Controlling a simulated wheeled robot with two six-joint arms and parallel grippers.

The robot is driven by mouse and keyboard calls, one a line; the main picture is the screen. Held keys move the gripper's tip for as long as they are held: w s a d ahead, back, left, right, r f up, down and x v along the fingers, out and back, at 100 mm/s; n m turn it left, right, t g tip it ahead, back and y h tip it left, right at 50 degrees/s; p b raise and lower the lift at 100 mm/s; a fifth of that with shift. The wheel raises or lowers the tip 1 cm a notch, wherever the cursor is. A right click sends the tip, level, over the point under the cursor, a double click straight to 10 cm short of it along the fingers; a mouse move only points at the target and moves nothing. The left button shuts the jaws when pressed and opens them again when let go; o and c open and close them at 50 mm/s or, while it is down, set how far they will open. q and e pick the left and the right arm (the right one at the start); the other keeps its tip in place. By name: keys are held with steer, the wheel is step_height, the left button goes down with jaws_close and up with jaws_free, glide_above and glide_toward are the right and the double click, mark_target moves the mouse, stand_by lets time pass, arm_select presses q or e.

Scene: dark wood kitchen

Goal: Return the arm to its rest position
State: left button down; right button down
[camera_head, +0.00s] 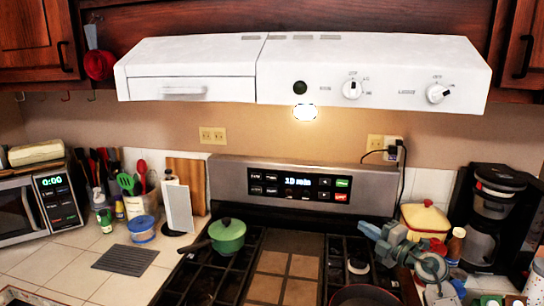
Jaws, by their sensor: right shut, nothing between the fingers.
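My right gripper (368,230) is the blue-grey one at the lower right, over the right side of the stove (300,180). Its fingers are shut with nothing between them, and they point to the upper left. My right arm comes in from the lower right and hides part of the burners and of the counter behind it. My left gripper and left arm are not in view.
A green pot (228,237) stands on the left burners. A dark pan (364,296) is at the bottom edge below my gripper. A yellow-lidded pot (424,222) and a coffee maker (492,215) stand at right. The white hood (300,70) is above.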

steer(key=s+d+f+m+t+h, duration=0.1)
steer(key=s+d+m+t+h, duration=0.5)
steer(key=s+m+h, duration=0.65)
steer(key=s+d+f+m+g+h, duration=0.45)
steer(key=s+f+m, duration=0.35)
steer(key=f+m, duration=0.2)
steer(key=s+a+f+g+y, duration=0.2)
steer(key=s+a+f+g, duration=0.15)
steer(key=s, duration=0.55)
steer(key=s+a+f+m+g+y, duration=0.1)
steer(key=s+a+f+g+y, duration=0.15)
steer(key=s+f+g, duration=0.45)
steer(key=s+a+f+g+y, duration=0.2)
steer(key=s+a+f+g, duration=0.15)
steer(key=s, duration=0.75)
step_height(320, 180, down, 33)
steer(key=d+b, duration=0.2)
steer(key=d, duration=0.1)
arm_select(q)
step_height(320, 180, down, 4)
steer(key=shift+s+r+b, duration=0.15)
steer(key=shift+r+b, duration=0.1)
steer(key=shift+b, duration=0.45)
arm_select(e)
steer(key=s+f+g, duration=0.1)
steer(key=s+f, duration=1.8)
steer(key=shift+d+f+m+g, duration=0.25)
steer(key=shift+d+m+g, duration=0.05)
steer(key=shift+m+g, duration=0.05)
